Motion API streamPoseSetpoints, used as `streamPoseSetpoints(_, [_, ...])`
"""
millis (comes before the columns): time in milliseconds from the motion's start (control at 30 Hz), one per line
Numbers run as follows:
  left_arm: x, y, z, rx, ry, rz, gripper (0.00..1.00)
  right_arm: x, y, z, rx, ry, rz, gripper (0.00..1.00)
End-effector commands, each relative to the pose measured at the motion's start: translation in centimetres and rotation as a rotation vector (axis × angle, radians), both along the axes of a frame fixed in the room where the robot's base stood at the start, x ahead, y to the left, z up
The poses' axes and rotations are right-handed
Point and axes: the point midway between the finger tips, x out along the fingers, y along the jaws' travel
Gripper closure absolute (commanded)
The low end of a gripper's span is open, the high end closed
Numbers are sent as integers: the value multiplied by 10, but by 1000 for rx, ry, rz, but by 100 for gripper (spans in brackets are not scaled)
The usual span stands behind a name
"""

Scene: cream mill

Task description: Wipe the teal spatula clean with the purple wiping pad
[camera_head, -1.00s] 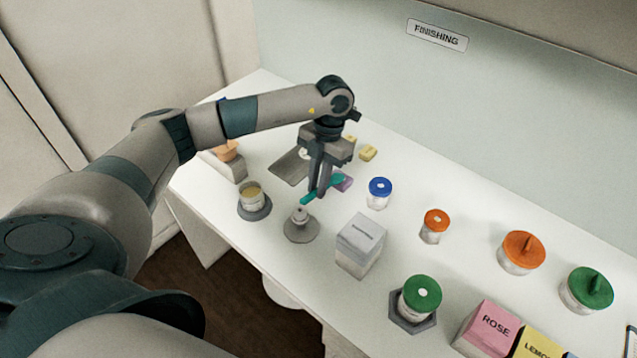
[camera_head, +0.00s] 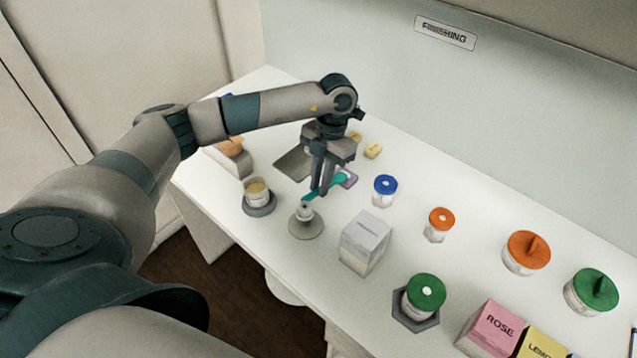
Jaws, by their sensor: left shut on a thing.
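My left gripper (camera_head: 322,188) points down and is shut on the teal spatula (camera_head: 309,195). One end of the spatula sticks out to the lower left. The other end reaches to the upper right, at the purple wiping pad (camera_head: 348,180). The spatula overlaps the pad in this view; I cannot tell whether they touch. The fingers hide the middle of the spatula. My right gripper is not in view.
A grey round stand (camera_head: 306,226) is just below the spatula, and a cup of yellowish cream (camera_head: 257,190) is to its left. A white box (camera_head: 364,242), a blue-lidded jar (camera_head: 384,190) and an orange-lidded jar (camera_head: 440,223) are to the right. A grey plate (camera_head: 293,164) lies behind.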

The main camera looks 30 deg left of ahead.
Motion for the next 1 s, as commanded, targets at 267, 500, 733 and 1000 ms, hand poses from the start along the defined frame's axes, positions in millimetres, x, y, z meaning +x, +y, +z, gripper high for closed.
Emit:
streamPoseSetpoints(267, [9,-2,0,-1,-1,-1,100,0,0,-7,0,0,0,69])
streamPoseSetpoints(500, [10,-2,1,0,-2,0,100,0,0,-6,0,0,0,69])
streamPoseSetpoints(733, [9,-1,1,1,-2,0,100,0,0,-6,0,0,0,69])
streamPoseSetpoints(1000, [-1,1,1,1,-2,0,100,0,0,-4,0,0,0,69])
